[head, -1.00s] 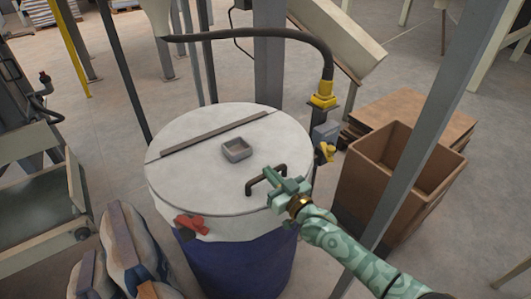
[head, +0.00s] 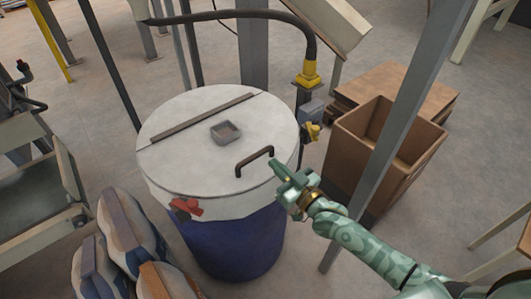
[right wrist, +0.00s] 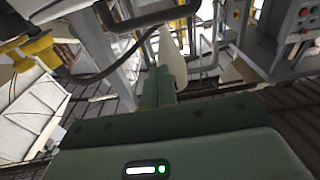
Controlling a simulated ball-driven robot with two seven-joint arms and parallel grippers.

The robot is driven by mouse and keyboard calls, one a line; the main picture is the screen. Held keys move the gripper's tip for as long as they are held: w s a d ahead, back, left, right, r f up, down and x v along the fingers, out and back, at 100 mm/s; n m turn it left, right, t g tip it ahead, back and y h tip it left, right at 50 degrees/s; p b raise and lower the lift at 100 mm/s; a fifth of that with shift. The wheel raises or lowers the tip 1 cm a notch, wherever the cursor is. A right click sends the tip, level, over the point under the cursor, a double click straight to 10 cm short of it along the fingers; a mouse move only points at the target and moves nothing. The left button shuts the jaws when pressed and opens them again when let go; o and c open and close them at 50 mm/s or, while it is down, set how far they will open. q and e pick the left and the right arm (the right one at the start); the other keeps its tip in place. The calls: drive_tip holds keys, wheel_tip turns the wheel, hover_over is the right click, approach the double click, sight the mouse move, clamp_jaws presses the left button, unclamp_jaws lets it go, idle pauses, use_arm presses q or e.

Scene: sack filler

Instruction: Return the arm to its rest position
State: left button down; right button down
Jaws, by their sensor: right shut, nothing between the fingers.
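My right gripper (head: 282,177) is shut and empty, just off the right rim of the drum lid (head: 180,125). In the right wrist view its green fingers (right wrist: 158,88) point up the picture, away from the drum. The lid is pale, round and closed on a blue drum (head: 235,245). A dark handle (head: 254,161) stands on the lid, to the left of my gripper and apart from it. My left gripper does not show.
A grey post (head: 405,125) rises close to my right forearm, with an open brown box (head: 350,150) behind it. A hose with a yellow fitting (head: 308,74) hangs behind the drum. Filled sacks (head: 125,235) lie at the lower left.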

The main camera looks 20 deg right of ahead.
drive_tip(key=s+d+f+g+h, duration=0.25)
drive_tip(key=s+f, duration=0.25)
drive_tip(key=f, duration=0.5)
drive_tip(key=s+d+f+g+h+b, duration=0.1)
drive_tip(key=s+d+f+g, duration=0.3)
drive_tip(key=f, duration=0.6)
drive_tip(key=s+d+f+g+h, duration=0.25)
drive_tip(key=s+f, duration=0.35)
drive_tip(key=f, duration=0.4)
drive_tip(key=s+f+g, duration=0.2)
drive_tip(key=s+f, duration=0.2)
drive_tip(key=s, duration=0.7)
drive_tip(key=s+a+f+g+b, duration=0.1)
drive_tip(key=s+f+g, duration=0.2)
drive_tip(key=s, duration=0.8)
drive_tip(key=s+f+g+h+b, duration=0.1)
drive_tip(key=s+f+g, duration=0.1)
drive_tip(key=s+f, duration=0.5)
drive_tip(key=s, duration=0.4)
drive_tip(key=shift+a+f+m+g, duration=0.2)
drive_tip(key=shift+a+m+g, duration=0.1)
drive_tip(key=shift+a+g, duration=0.1)
